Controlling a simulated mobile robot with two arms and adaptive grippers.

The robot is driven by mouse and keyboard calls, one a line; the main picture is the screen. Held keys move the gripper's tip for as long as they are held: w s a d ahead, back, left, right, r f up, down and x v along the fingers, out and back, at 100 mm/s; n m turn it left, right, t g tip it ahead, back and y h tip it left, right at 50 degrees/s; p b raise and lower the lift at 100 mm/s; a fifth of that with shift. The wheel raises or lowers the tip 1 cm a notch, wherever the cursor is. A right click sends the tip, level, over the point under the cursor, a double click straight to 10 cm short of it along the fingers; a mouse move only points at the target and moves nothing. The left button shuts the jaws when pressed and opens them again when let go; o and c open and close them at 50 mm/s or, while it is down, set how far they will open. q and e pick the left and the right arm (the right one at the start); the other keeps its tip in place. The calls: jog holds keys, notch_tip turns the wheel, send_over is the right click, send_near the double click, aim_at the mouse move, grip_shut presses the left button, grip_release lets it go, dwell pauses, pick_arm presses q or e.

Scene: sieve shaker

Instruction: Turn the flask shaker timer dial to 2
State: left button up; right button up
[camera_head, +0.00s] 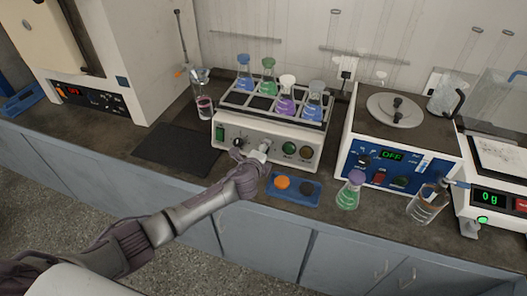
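The flask shaker (228,134) is a pale box on the bench. Its top rack holds several flasks with blue, green and purple contents. Its front panel has a green switch (220,133) at the left, a black dial (238,143), another dial (265,146) partly behind my gripper, a green button (289,148) and a dark knob (306,152). My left gripper (250,154) is at the lower front of the panel, between and just below the two dials. Its fingers are small here, so whether they touch a dial is unclear. Dial markings are unreadable. My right gripper is out of view.
A blue tray (293,198) with orange and dark round items lies before the shaker. A balance (487,205) is at right. A dark mat (178,148) lies left.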

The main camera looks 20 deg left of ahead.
pick_arm(q)
jog(key=shift+r, duration=0.1)
jog(key=v, duration=1.2)
dwell(0.4)
